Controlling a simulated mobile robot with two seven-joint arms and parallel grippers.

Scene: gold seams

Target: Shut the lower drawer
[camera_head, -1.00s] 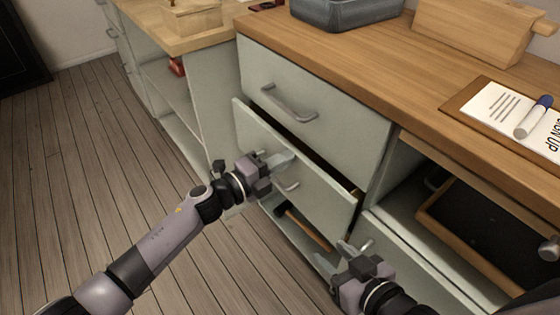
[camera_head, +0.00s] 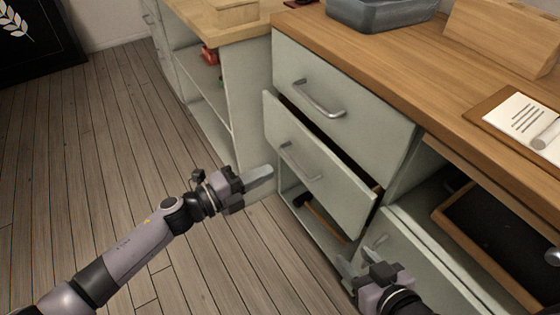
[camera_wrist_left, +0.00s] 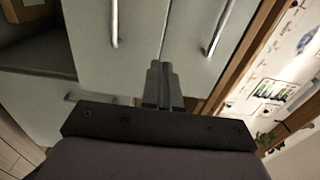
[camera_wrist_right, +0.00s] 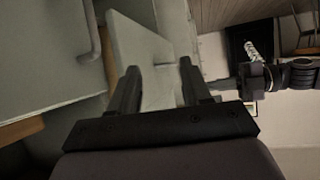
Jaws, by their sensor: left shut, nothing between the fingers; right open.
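The lower drawer (camera_head: 325,190) has a pale grey-green front with a metal handle (camera_head: 300,162). It stands partly out from the cabinet, under the closed upper drawer (camera_head: 345,82), with a dark gap above its front. My left gripper (camera_head: 270,172) is shut and empty, to the left of the drawer front and apart from the handle. Its fingers also show in the left wrist view (camera_wrist_left: 161,68), with drawer fronts beyond. My right gripper (camera_head: 352,268) is open and empty, below the drawer's right end, near a cupboard door (camera_head: 400,260).
An open compartment (camera_head: 300,215) below the drawer holds a wooden-handled tool (camera_head: 322,220). A worktop (camera_head: 400,70) carries a grey bin (camera_head: 375,12) and a clipboard (camera_head: 520,125). A dark-bottomed tray (camera_head: 500,225) sits in the right opening. Floor (camera_head: 110,150) is clear on the left.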

